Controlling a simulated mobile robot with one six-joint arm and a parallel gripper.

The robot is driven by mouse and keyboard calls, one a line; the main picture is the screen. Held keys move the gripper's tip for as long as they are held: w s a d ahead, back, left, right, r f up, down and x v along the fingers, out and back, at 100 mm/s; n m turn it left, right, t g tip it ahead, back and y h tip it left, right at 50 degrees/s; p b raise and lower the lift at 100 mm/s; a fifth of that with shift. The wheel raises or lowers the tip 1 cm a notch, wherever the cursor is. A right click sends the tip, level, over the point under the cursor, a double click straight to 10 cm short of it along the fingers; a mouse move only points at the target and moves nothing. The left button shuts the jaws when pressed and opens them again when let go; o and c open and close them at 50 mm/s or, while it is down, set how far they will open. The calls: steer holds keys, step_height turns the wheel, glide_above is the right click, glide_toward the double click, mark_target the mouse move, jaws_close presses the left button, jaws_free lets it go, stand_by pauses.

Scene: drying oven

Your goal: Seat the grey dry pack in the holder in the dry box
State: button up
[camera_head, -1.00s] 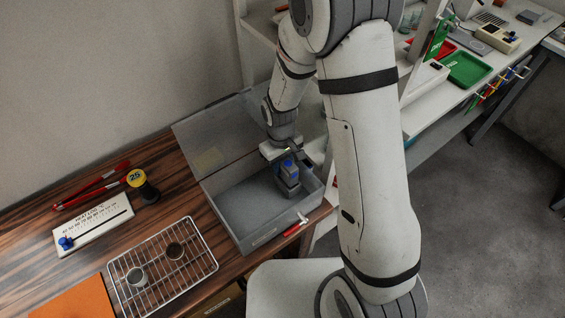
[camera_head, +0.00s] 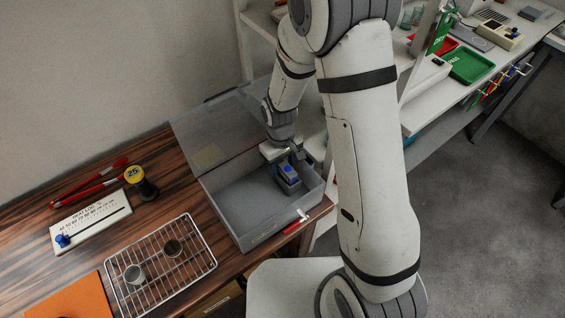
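The grey dry box (camera_head: 245,238) stands open on the wooden bench, its clear lid (camera_head: 195,125) tilted back. Inside, near the right end, a small grey block with a blue top, which looks like the dry pack (camera_head: 288,170), stands upright at a dark grey holder (camera_head: 292,188). The two overlap in this view, and I cannot tell whether the pack is fully down in the holder. My gripper (camera_head: 291,158) points down into the box, right at the top of the pack. Its fingertips are small and partly hidden, so their opening is unclear.
A red-and-white clip (camera_head: 297,222) is at the box's front right edge. The shelf stands behind.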

steer(key=shift+o, duration=0.3)
steer(key=r, duration=0.7)
steer(key=shift+w+a+r, duration=0.15)
steer(key=shift+w+r, duration=0.05)
steer(key=shift+r, duration=0.2)
